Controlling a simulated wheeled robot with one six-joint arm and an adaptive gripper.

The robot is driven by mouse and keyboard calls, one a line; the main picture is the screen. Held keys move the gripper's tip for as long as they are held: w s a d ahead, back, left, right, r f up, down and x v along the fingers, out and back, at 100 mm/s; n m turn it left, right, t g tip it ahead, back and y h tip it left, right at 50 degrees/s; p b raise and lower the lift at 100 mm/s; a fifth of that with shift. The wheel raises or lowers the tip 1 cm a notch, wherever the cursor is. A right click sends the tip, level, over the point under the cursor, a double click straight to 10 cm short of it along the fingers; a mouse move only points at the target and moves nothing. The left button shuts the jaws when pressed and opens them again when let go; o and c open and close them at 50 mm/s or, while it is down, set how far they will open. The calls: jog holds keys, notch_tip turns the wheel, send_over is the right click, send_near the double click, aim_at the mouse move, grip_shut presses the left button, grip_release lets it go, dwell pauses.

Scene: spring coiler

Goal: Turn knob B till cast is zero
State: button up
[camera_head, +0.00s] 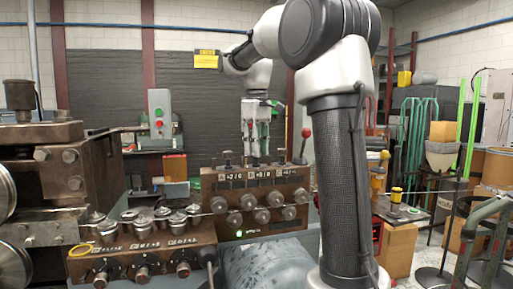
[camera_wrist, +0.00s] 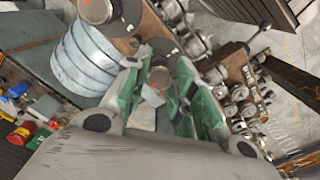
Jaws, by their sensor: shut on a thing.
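My gripper (camera_head: 257,150) points straight down over the top of the rear brown block (camera_head: 284,223), which carries a row of small dark readouts (camera_head: 263,180). Their digits are too small to read surely. In the wrist view my gripper (camera_wrist: 160,84) has its green-padded fingers on either side of a round brownish knob top (camera_wrist: 159,76), and is shut on it. In the head view the fingers hide most of that knob, and its letter cannot be read. Another dark knob (camera_head: 228,158) stands to the left on the same block.
A front block (camera_head: 140,262) carries several rollers and front knobs. A red-balled lever (camera_head: 305,133) rises just right of my gripper. Heavy machinery (camera_head: 62,160) stands at the left.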

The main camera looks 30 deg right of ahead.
jog(key=o, duration=1)
jog(key=shift+o, duration=0.2)
notch_tip(320, 180, up, 12)
